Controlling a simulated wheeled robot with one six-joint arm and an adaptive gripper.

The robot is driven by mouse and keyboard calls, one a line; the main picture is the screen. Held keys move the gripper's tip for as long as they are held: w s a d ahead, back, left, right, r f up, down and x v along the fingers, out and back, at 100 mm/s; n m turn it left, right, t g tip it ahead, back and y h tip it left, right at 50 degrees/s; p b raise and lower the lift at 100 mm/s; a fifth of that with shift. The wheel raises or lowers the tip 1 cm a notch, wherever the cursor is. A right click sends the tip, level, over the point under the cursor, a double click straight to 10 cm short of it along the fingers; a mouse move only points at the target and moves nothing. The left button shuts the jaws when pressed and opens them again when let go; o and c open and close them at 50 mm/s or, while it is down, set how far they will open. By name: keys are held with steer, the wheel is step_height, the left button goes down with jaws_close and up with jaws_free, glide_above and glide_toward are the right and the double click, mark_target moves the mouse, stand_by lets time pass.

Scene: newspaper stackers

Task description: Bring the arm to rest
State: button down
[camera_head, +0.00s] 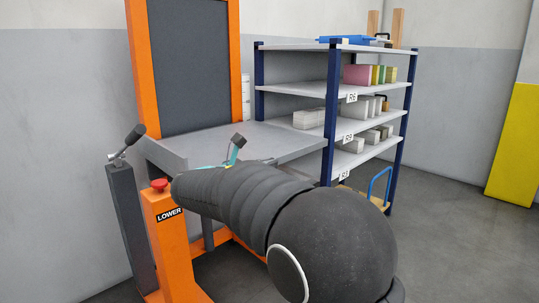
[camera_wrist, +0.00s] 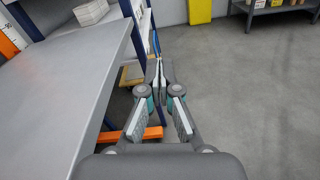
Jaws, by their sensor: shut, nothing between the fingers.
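My gripper (camera_wrist: 159,78) is shut and empty in the wrist view, its fingertips pressed together over the floor beside the grey table. In the head view my dark arm stretches across the lower middle and hides most of the gripper; only a teal and dark part of it (camera_head: 236,148) shows above the arm, in front of the grey tabletop (camera_head: 270,138). The tabletop also shows in the wrist view (camera_wrist: 75,90), to the left of the fingers.
An orange frame with a dark panel (camera_head: 188,65) stands behind the table. A lever post (camera_head: 133,205) and a red button (camera_head: 159,184) are at left. A blue-post shelf (camera_head: 333,110) holds boxes; a cart (camera_head: 377,198) stands below.

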steer(key=s+d+f+m+g+y, duration=0.3)
steer(key=s+f+m, duration=0.25)
steer(key=f, duration=0.25)
steer(key=s+d+f+m+g+y, duration=0.2)
steer(key=s+f+m+g+y, duration=0.15)
steer(key=s+f, duration=0.35)
steer(key=s+d+m+y, duration=0.2)
steer(key=s+m, duration=0.3)
steer(key=s, duration=0.3)
steer(key=s+d+m+y, duration=0.2)
steer(key=s+d+m, duration=0.3)
steer(key=s, duration=0.3)
steer(key=s+d+m+y, duration=0.2)
steer(key=s+d+m, duration=0.2)
steer(key=s+m, duration=0.2)
steer(key=shift+s+d, duration=0.15)
steer(key=shift+s, duration=1.05)
